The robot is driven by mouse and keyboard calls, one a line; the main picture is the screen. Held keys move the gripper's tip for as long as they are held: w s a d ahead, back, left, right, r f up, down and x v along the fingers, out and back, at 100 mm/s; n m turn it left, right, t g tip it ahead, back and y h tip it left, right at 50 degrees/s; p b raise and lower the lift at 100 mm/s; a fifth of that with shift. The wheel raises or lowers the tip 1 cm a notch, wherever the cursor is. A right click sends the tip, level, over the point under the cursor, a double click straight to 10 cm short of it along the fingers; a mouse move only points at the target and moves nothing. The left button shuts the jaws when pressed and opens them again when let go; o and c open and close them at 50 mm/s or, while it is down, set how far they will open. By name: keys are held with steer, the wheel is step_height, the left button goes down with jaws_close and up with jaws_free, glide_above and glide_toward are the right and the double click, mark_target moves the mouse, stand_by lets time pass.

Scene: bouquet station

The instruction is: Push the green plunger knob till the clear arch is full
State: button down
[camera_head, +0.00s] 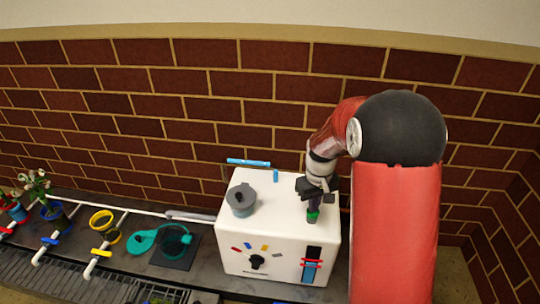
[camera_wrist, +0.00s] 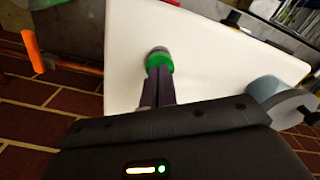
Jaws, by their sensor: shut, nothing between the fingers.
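The green plunger knob (camera_head: 312,215) is at the top front right of a white box (camera_head: 265,235). It also shows in the wrist view (camera_wrist: 158,62), with a grey cap. My gripper (camera_head: 314,205) is shut and empty, its fingertips right at the knob; in the wrist view the closed fingers (camera_wrist: 159,80) reach its near side. I cannot tell whether they press it. A light-blue bar (camera_head: 248,162) lies behind the box; I cannot tell if it is part of the clear arch. A dark window (camera_head: 311,265) with blue fill and red marks is on the box front.
A grey lidded pot (camera_head: 241,200) stands on the box's left side. A dial (camera_head: 257,262) with coloured marks is on its front. Left on the counter are a teal object (camera_head: 160,239) on a dark mat, a yellow ring (camera_head: 101,220) and potted flowers (camera_head: 35,187). A brick wall stands behind.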

steer(key=shift+r+p, duration=1.6)
steer(key=shift+r, duration=0.65)
steer(key=shift+f, duration=0.1)
steer(key=shift+f+b, duration=1.7)
steer(key=shift+f, duration=0.55)
steer(key=shift+r, duration=0.1)
steer(key=shift+r+p, duration=1.75)
steer(key=shift+r, duration=0.45)
